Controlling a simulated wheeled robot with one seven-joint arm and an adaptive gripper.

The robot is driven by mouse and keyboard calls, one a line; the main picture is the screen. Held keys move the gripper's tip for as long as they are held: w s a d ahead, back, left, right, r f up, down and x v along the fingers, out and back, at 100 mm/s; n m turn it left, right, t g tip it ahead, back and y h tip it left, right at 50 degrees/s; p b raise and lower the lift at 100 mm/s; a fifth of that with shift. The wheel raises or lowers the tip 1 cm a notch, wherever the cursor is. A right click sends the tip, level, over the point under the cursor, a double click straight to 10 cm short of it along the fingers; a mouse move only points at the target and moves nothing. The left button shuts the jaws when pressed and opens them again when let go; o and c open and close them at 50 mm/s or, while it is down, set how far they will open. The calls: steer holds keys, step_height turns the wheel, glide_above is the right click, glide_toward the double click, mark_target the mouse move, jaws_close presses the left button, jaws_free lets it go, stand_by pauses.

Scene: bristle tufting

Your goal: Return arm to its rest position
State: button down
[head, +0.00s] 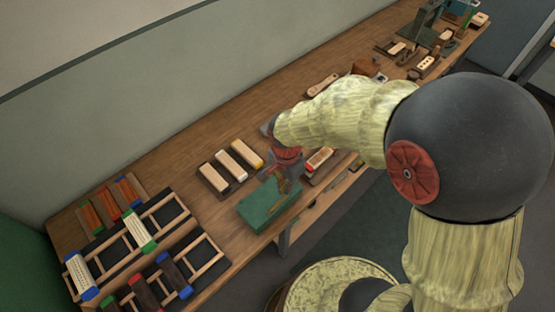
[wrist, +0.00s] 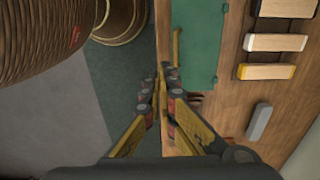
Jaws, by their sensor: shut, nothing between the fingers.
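My arm (head: 345,108) reaches out over the workbench (head: 130,175). My gripper (head: 285,183) hangs at its end, pointing down close to the green block-like fixture (head: 262,212). In the wrist view my gripper (wrist: 163,76) has its fingertips together with nothing visible between them. They appear over the bench's front edge, beside the green fixture (wrist: 200,42). I cannot tell whether the fingers touch it.
Several wooden brush blocks (head: 247,154) lie left of my gripper. Racks with coloured-end brushes (head: 140,230) fill the bench's left end. A red-ended block (head: 319,160) lies to the right. A grey piece (wrist: 260,121) lies on the bench. Tools stand at the far end.

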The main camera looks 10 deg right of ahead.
steer(key=s+d+r+n+t+b, duration=0.3)
steer(key=s+d+r+n+b, duration=0.1)
steer(key=r, duration=0.3)
steer(key=s+d+r+n+t+b, duration=0.2)
steer(key=s+d+r+n+b, duration=0.3)
steer(key=s+r+n+b, duration=0.1)
step_height(320, 180, up, 2)
steer(key=shift+s+r+n+t, duration=0.1)
steer(key=shift+s+n+t, duration=0.3)
steer(key=shift+n, duration=0.2)
steer(key=shift+a, duration=0.15)
stand_by(0.4)
